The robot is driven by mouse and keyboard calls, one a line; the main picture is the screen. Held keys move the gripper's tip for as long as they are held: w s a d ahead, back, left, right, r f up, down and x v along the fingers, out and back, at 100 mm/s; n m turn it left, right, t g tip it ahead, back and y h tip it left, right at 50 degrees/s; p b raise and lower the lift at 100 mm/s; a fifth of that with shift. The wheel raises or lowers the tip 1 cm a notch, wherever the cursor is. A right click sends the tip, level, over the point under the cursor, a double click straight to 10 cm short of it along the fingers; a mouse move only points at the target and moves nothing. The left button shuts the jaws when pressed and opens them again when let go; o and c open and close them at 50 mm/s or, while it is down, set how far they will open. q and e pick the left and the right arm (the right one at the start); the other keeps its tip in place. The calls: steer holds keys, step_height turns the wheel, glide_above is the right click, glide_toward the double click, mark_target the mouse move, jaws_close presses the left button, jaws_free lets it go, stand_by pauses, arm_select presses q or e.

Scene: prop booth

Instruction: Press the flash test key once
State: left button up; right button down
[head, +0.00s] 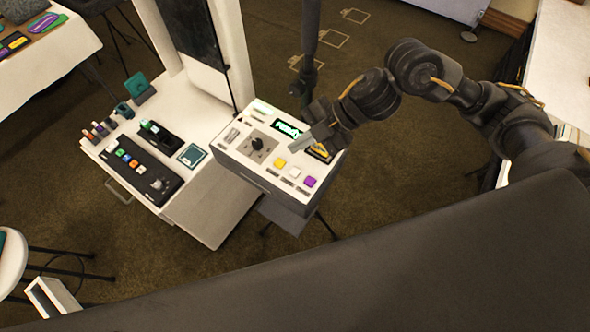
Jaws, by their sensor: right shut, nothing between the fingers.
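A white-topped control box (262,140) with grey sides stands in the middle of the head view. Its top has a black knob (257,144), a lit green display (287,129) and a row of square keys near the front: a yellow key (279,163), a white key (294,172) and a purple key (309,182). Small labels lie below the keys, too small to read, so I cannot tell which is the flash test key. My right gripper (296,146) is shut and empty, over the box between display and keys. Contact cannot be judged. My left gripper is out of view.
A white cabinet (205,205) to the left bears a black panel with coloured buttons (131,165), a dark device (158,134) and small coloured items. A white upright frame (236,50) rises behind. A dark surface fills the lower right. Brown carpet (400,165) is open right of the box.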

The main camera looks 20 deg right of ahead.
steer(key=b, duration=0.6)
glide_above(299, 171)
step_height(299, 171, down, 7)
steer(key=shift+w+r, duration=0.1)
steer(key=shift+r, duration=0.1)
steer(key=shift+f+b, duration=0.5)
steer(key=shift+f, duration=0.3)
steer(key=shift+f, duration=0.15)
stand_by(0.7)
steer(key=shift+f, duration=0.3)
steer(key=shift+f+b, duration=0.4)
steer(key=shift+f, duration=0.05)
stand_by(0.6)
steer(key=shift+r, duration=0.1)
steer(key=shift+r+p, duration=0.8)
steer(key=shift+p, duration=0.1)
